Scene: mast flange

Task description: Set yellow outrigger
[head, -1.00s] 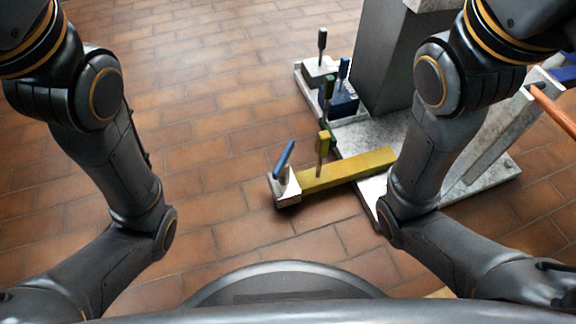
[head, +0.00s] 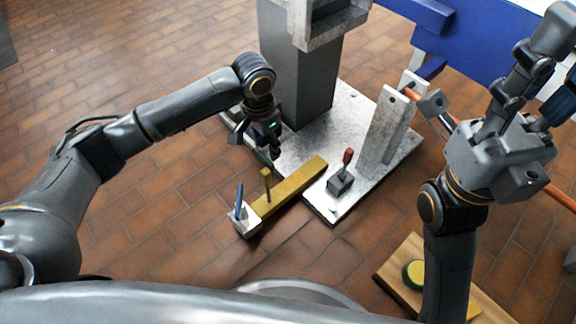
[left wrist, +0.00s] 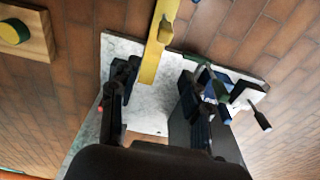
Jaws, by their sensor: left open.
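The yellow outrigger (head: 294,191) is a straight bar lying low beside the mast's pale base plate (head: 375,166), its far end at the plate's edge. Its near end has a whitish foot block (head: 245,221) with a blue lever (head: 239,203).
The grey mast (head: 298,85) stands behind my left gripper. A red-handled block (head: 341,182) sits on the plate. An orange rod (head: 558,195), a pale bracket (head: 388,128) and a blue beam (head: 490,45) occupy the right. A wooden board (head: 395,283) lies lower right.

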